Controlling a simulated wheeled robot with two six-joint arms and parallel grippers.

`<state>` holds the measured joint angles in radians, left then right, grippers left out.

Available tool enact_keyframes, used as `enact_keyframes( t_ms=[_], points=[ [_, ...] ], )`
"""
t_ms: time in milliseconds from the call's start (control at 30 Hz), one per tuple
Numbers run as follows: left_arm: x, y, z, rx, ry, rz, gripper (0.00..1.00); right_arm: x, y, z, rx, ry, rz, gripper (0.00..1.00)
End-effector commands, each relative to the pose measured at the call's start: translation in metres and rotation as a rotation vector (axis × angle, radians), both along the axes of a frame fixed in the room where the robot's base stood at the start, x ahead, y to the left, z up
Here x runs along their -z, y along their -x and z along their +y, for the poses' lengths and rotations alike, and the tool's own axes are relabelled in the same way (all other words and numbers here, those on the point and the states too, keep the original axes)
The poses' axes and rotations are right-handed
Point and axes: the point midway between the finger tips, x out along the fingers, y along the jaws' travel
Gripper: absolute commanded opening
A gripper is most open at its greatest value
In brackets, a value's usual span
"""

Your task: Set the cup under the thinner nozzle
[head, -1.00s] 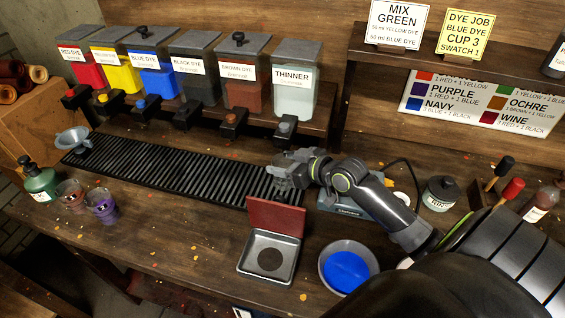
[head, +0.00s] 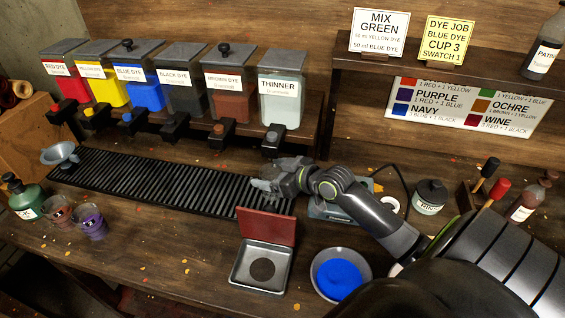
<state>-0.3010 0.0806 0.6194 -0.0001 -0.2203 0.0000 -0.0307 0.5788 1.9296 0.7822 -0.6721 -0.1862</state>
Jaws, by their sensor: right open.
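The thinner dispenser (head: 282,88) is the rightmost in the row, a clear container with pale contents. Its black nozzle (head: 272,140) juts out over the back of the slatted drip tray (head: 150,182). My right gripper (head: 264,187) is open over the right end of the tray, in front of and below that nozzle. Whether a cup stands between or behind its fingers cannot be made out. Two small cups stand at the front left, a reddish one (head: 58,211) and a purple one (head: 90,221), both far from the gripper. My left gripper is not in view.
A grey funnel-like cup (head: 60,155) sits at the tray's left end. An open tin with a red lid (head: 266,226) and a bowl of blue powder (head: 340,275) stand in front of my right arm. A scale (head: 325,210) lies beneath my forearm.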

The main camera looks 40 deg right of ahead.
Motion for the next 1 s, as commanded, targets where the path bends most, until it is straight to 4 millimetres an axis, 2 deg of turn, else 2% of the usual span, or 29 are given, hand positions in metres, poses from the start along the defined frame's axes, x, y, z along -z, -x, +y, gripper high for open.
enact_keyframes(
  t_ms=[167, 600, 800, 1000],
  points=[
    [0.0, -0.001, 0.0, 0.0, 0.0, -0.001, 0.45, -0.008, 0.019, -0.007, -0.001, 0.008, 0.001, 0.76],
    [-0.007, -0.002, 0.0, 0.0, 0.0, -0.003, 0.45, -0.038, 0.084, -0.027, -0.003, 0.006, 0.003, 0.76],
    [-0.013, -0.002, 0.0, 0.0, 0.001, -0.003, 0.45, -0.045, 0.101, -0.033, 0.001, 0.003, 0.002, 0.76],
    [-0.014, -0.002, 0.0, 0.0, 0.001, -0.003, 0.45, -0.047, 0.106, -0.034, 0.0, 0.001, 0.0, 0.76]
  ],
)
